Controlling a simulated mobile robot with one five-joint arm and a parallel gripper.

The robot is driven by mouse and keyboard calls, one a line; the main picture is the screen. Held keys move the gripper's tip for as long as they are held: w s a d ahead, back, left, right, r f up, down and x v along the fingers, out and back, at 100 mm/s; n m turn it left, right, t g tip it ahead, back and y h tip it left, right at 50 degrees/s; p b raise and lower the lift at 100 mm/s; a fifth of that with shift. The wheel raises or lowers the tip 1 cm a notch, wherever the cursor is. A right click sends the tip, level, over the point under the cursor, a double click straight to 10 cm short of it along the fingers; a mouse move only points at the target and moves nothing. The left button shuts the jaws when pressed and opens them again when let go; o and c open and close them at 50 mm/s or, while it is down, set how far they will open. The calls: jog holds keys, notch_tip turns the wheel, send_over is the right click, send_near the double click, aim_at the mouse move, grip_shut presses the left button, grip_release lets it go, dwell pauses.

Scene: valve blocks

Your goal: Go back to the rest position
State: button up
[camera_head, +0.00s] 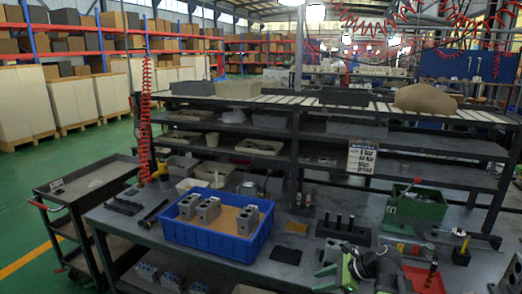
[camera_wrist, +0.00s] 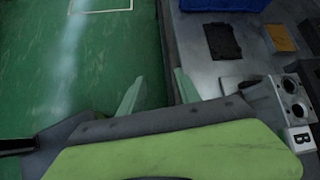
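My gripper (camera_head: 320,278) is low at the right of the head view, over the front part of the workbench (camera_head: 255,272). In the wrist view my gripper (camera_wrist: 160,80) shows two pale green fingers spread apart, with nothing between them. The bench's edge and green floor lie below them. A blue crate (camera_head: 205,240) stands on the bench to the left of my gripper and holds grey valve blocks (camera_head: 208,211). The crate's edge also shows at the top of the wrist view (camera_wrist: 225,5).
A grey block with round holes and a "B" label (camera_wrist: 292,100) is close right of my gripper. A dark pad (camera_wrist: 222,40) and a tan pad (camera_wrist: 280,38) lie beyond. A green bin (camera_head: 415,210) and red tray (camera_head: 423,280) are right. Open floor (camera_head: 25,220) is left.

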jog(key=s+a+f+n+g+h+p, duration=0.1)
jog(key=s+a+f+n+g+h, duration=0.15)
jog(key=a+n, duration=0.35)
jog(key=s+a+f+n+g+h, duration=0.2)
jog(key=s+a+n, duration=0.1)
jog(key=a+n, duration=0.25)
jog(key=s+d+f+n+h, duration=0.1)
jog(key=d+n+h, duration=0.2)
jog(key=d+n, duration=0.3)
jog(key=n, duration=0.3)
jog(key=shift+s+d+h, duration=0.2)
jog(key=shift+h, duration=0.15)
jog(key=shift+f, duration=0.1)
